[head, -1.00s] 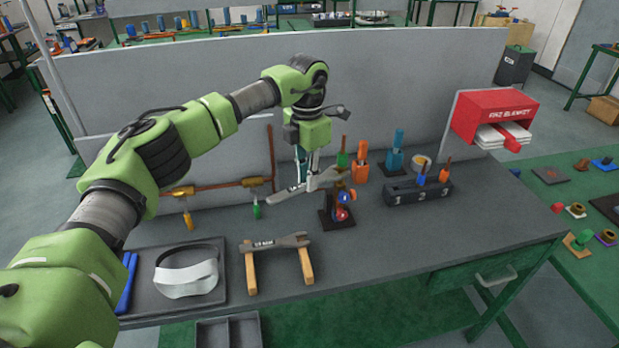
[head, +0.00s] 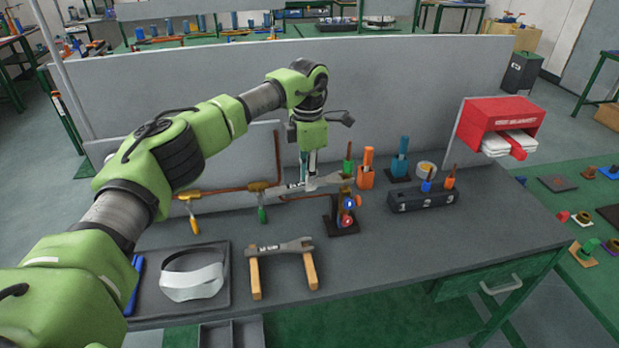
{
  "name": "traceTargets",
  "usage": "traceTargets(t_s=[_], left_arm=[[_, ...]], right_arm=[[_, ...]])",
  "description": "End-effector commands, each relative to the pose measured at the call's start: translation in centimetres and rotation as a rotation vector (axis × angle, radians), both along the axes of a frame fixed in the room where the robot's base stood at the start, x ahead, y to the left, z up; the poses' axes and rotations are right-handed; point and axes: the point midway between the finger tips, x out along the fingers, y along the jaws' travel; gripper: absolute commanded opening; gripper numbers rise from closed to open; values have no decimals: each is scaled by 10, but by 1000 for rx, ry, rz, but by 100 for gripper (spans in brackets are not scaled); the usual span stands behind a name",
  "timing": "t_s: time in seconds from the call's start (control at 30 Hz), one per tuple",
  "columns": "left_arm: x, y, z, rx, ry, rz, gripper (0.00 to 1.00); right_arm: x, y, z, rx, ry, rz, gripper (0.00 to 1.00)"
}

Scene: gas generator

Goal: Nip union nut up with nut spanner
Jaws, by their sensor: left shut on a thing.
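My left gripper (head: 310,178) is shut on a grey open-ended spanner (head: 325,181), held roughly level above the back of the bench. The spanner's left end is close beside a brass fitting (head: 259,186) on the copper pipe run. I cannot tell whether it touches or sits around a nut; the union nut itself is too small to make out. A second grey spanner (head: 282,246) lies across a wooden-legged rest (head: 309,271) at the front. The right gripper is not in view.
A dark stand with red and blue knobs (head: 346,212) is just right of the spanner. A tray with a white visor (head: 191,277) is front left. A grey panel (head: 420,110) closes the back.

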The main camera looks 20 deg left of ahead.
Motion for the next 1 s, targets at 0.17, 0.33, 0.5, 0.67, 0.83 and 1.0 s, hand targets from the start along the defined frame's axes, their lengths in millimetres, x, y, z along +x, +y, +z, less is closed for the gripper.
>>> traceTargets(t_s=[0.17,0.33,0.5,0.67,0.83,1.0], left_arm=[[3,3,0,1,1,-38,0],[8,6,1,1,1,-88,0],[10,8,1,1,-1,-125,0],[15,11,1,1,1,-172,0],[18,13,1,1,1,-209,0],[18,13,0,1,0,-210,0]], right_arm=[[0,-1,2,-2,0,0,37],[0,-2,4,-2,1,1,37],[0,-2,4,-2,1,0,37],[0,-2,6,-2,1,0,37],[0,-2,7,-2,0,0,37],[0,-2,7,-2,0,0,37]])
